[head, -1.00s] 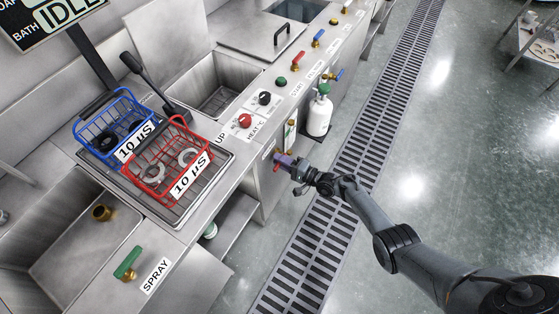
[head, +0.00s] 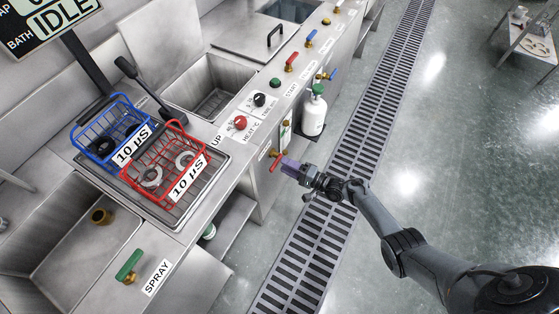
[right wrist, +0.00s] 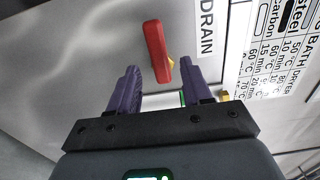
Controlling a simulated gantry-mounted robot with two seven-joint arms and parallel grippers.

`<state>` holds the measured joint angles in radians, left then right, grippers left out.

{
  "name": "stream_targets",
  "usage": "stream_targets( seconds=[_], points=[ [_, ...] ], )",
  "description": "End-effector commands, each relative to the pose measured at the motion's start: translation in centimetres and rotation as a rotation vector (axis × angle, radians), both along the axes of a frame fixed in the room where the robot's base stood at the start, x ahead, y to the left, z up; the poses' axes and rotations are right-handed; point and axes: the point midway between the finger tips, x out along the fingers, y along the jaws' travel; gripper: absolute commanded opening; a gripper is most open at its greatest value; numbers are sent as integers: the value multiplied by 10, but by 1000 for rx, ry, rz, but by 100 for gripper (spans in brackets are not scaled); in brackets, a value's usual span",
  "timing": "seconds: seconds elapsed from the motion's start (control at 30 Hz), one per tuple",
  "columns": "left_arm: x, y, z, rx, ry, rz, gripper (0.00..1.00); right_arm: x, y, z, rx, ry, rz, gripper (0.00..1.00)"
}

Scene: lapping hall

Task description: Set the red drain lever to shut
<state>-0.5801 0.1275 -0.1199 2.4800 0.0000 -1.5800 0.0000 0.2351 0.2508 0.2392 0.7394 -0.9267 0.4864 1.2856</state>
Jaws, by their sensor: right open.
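The red drain lever (head: 274,163) sits on the front panel of the steel bench, on a brass fitting. In the right wrist view the lever (right wrist: 157,50) stands nearly upright in the picture, slightly tilted, beside the DRAIN label (right wrist: 206,28). My right gripper (head: 285,165) is open, with its purple fingers pointing at the lever. In the right wrist view the lever's lower end lies between the gripper's fingertips (right wrist: 160,74); I cannot tell whether they touch. My left gripper is not in view.
A white bottle (head: 313,116) with a green top stands right of the lever by the panel. A blue basket (head: 112,125) and a red basket (head: 163,165) sit on the bench. A floor grate (head: 350,165) runs along the open floor.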

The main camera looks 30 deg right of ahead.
Motion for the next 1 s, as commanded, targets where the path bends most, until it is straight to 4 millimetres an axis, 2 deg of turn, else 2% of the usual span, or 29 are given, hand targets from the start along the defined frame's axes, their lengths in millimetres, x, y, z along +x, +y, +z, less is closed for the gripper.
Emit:
stream_targets(
  seconds=[0.03,0.2,0.4,1.0],
  points=[
    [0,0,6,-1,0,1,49,-9,-5,3,-2,1,0,49],
    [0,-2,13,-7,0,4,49,-32,-18,2,-1,2,0,49],
    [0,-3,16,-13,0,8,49,-48,-27,1,1,0,0,49],
    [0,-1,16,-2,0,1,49,-55,-29,-2,2,5,1,49]
  ],
)
